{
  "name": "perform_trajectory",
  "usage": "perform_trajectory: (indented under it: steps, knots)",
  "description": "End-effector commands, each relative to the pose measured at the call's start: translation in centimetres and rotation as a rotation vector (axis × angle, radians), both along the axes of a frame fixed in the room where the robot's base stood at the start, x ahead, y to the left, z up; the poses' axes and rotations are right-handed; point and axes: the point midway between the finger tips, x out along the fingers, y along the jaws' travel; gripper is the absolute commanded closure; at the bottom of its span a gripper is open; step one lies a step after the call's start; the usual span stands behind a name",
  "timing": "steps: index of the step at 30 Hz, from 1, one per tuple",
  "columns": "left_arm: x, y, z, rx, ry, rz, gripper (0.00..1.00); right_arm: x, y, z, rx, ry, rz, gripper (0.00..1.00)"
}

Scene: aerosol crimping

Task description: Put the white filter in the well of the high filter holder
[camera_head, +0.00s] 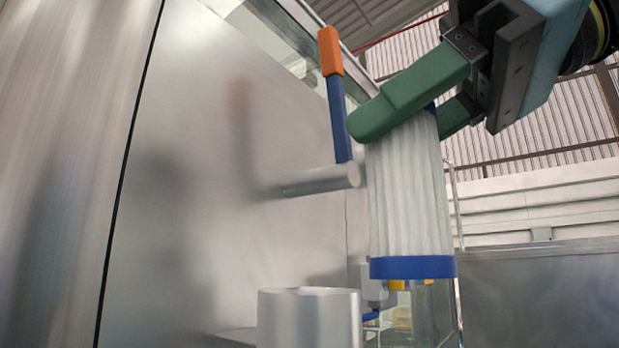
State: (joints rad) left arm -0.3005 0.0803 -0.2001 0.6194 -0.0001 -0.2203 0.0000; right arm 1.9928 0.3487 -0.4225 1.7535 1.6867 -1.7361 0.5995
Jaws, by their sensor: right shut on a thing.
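The white filter (408,200) is a pleated cylinder with a blue band at its lower end, and it hangs upright in the head view. My right gripper (402,110) comes in from the upper right, its green fingers shut on the filter's top. The top end of the filter is hidden behind the fingers. A metal cylinder, seemingly the high filter holder (308,322), stands at the bottom, below and left of the filter. The filter's lower end is apart from it and higher in the picture. The inside of the well cannot be seen. My left gripper is not in view.
A lever with a blue shaft and orange grip (330,52) stands by a metal wall (190,190). A horizontal metal rod (320,180) sticks out near the lever's foot, just left of the filter. Small yellow and blue parts (398,285) show behind the filter's lower end.

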Motion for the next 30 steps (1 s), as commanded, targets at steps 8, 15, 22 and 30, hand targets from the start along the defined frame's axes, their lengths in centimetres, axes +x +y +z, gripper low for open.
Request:
perform_trajectory:
  steps: [8,15,22,30]
  knots:
    - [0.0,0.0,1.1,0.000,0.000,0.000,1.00,2.8,5.4,0.1,0.000,0.001,0.002,0.80]
    - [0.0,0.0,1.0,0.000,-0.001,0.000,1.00,3.4,6.3,-1.3,-0.002,-0.001,0.000,0.80]
    - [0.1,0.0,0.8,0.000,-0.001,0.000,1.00,3.3,6.3,-3.6,0.000,-0.001,0.000,0.80]
    - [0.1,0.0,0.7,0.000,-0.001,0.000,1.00,3.3,6.3,-3.6,0.000,-0.001,0.000,0.80]
